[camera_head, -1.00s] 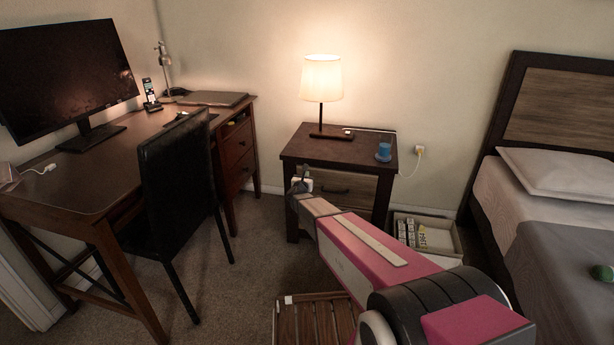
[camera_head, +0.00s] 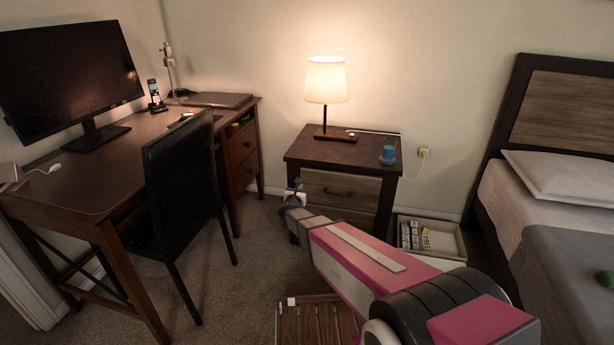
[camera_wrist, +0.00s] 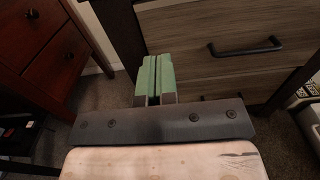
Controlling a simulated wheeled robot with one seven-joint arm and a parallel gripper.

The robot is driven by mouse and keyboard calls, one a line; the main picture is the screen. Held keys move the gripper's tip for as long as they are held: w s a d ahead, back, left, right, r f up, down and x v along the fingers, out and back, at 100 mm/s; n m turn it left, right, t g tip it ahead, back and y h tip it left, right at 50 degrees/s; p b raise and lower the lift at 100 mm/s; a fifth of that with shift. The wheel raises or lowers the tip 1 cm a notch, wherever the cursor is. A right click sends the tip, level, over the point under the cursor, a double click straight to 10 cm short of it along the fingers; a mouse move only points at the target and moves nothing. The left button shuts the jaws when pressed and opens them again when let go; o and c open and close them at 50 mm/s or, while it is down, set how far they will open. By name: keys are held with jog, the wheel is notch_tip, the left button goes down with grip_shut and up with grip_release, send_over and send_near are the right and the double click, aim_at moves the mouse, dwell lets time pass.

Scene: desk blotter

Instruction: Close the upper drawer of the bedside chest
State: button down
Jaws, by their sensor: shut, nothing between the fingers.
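The bedside chest (camera_head: 300,154) stands against the wall, with a dark top and frame and grey-brown wooden drawer fronts. Its upper drawer (camera_head: 364,191) has a dark bar handle (camera_head: 338,191) and sits below the top; I cannot tell whether a small gap remains. In the wrist view, the upper drawer (camera_wrist: 195,28) and its handle (camera_wrist: 245,47) show close up, with a lower front beneath. My gripper (camera_head: 298,185) is at the chest's front left. Its green fingers (camera_wrist: 155,72) are shut and empty, left of the handle; contact with the drawer is not clear. My arm hides the chest's lower part.
A lit lamp (camera_head: 326,82) and a blue cup (camera_head: 389,153) stand on the chest. A black chair (camera_head: 182,185) and desk (camera_head: 75,190) are left. Carpet is open between chair and chest.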

aim_at(308, 171)
jog(key=x, duration=1.4)
jog(key=shift+w+a+f, duration=0.1)
